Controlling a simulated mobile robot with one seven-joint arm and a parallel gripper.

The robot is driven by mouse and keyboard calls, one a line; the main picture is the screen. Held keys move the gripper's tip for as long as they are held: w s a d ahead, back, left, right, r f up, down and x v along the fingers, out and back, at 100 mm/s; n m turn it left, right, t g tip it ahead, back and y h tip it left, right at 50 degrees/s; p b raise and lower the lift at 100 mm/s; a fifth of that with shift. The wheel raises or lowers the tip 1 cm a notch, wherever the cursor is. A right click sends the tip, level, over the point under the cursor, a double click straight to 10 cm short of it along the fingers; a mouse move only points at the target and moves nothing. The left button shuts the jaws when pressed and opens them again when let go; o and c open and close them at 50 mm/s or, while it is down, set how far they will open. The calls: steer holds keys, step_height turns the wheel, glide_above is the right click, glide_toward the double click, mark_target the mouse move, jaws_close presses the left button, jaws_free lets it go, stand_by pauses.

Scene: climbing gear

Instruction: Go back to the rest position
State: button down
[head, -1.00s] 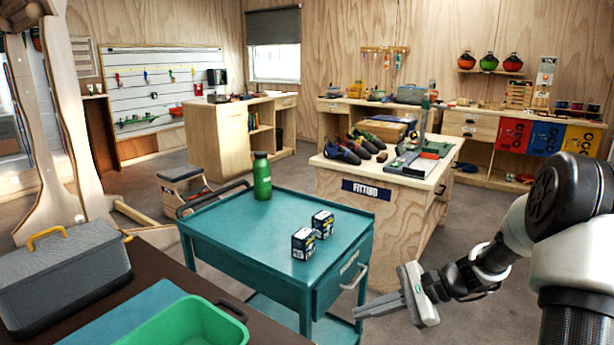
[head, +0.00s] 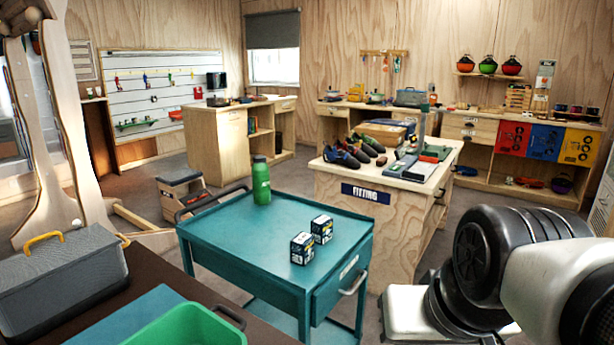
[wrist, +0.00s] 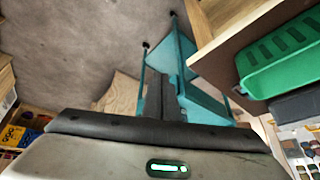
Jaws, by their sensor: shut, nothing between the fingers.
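My arm is folded at the lower right of the head view, with a pale block at its end near the bottom edge. The fingers cannot be made out there. In the wrist view my gripper (wrist: 165,98) shows as dark fingers closed together beyond the pale hand body, with nothing held. Past the fingers are grey floor, the teal cart's legs and a green bin (wrist: 285,55) at the upper right.
The teal cart (head: 235,235) carries a green bottle (head: 261,180) and two small dark boxes (head: 302,248). A fitting counter (head: 350,215) with shoes stands behind my arm. A grey toolbox (head: 60,280) and a green bin (head: 185,326) sit on the brown table at lower left.

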step_height(320, 180, up, 23)
steer(key=p, duration=2.3)
steer(key=shift+s+d, duration=0.35)
steer(key=shift+d, duration=0.1)
steer(key=shift+r, duration=0.1)
